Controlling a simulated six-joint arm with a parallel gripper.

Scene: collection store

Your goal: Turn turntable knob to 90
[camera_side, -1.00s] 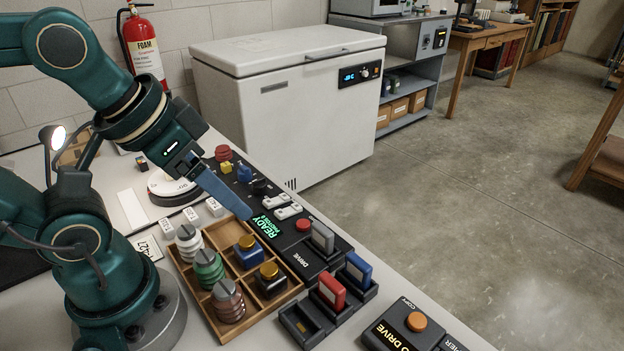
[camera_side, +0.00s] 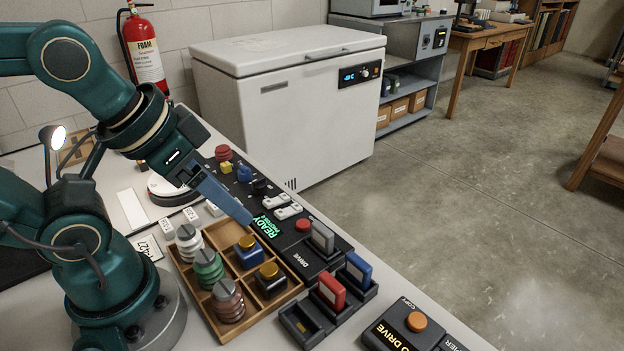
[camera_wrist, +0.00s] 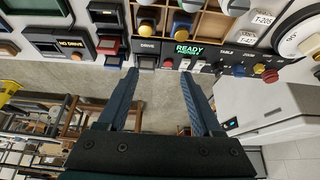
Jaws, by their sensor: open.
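A black control panel (camera_side: 316,257) runs along the table, with a lit green READY screen (camera_side: 266,227). The wrist view shows a small label reading TABLE by a dark knob (camera_wrist: 220,67), next to a blue knob (camera_wrist: 238,70), a yellow knob (camera_wrist: 259,69) and a red knob (camera_wrist: 270,76). The dark knob also shows in the side view (camera_side: 262,187). Its pointer angle is too small to read. The white turntable disc (camera_wrist: 291,42) lies beyond them. My gripper (camera_wrist: 159,73) is open and empty, its fingers above the panel near the READY screen, apart from the knobs.
A wooden tray (camera_side: 187,274) with several capped jars stands beside the panel. Stamp-like blocks, red (camera_side: 331,291) and blue (camera_side: 358,269), sit in holders at the front. White switches (camera_side: 288,211) lie near my fingers. A white freezer (camera_side: 290,110) stands behind the table.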

